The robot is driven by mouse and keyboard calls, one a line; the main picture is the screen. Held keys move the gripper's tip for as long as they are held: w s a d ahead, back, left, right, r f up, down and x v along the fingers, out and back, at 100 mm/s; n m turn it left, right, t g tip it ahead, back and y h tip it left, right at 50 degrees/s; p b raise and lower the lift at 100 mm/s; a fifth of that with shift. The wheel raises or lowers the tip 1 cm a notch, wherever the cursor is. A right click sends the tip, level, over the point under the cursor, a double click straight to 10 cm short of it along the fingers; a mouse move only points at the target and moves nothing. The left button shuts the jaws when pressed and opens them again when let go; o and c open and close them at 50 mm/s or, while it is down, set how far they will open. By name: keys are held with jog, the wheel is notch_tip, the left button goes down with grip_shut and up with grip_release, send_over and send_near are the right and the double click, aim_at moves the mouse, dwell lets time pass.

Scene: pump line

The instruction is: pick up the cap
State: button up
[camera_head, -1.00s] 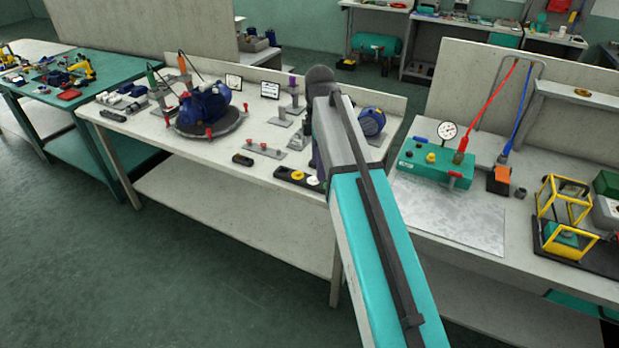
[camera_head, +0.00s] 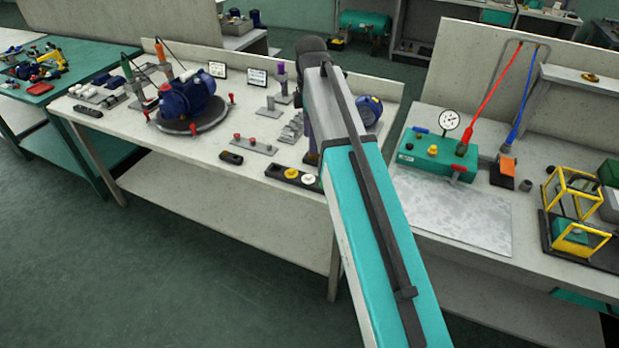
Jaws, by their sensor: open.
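No part is clearly labelled as the cap. A small dark grey round piece (camera_head: 525,186), which may be the cap, stands on the right bench between an orange-topped block (camera_head: 503,172) and a yellow frame (camera_head: 572,192). A black holder (camera_head: 293,177) at the front edge of the middle bench bears a yellow and a white round piece, also cap-like. My arm reaches up the middle of the view over the benches. My gripper's fingers do not show; the arm hides what lies behind it.
A green pump box (camera_head: 432,153) with a gauge stands behind a bare grey plate (camera_head: 455,215) on the right bench. A blue motor (camera_head: 187,97) sits on a round base on the middle bench. A low wall (camera_head: 470,70) backs the right bench. The floor in front is clear.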

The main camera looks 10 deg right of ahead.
jog(key=shift+a, duration=0.15)
jog(key=p, duration=0.1)
send_over(309, 176)
jog(key=shift+a+f, duration=0.1)
jog(key=shift+f, duration=4.2)
jog(key=shift+f, duration=0.2)
jog(key=shift+f+p, duration=0.9)
jog(key=shift+f, duration=1.5)
jog(key=shift+c, duration=0.5)
jog(key=c, duration=1.1)
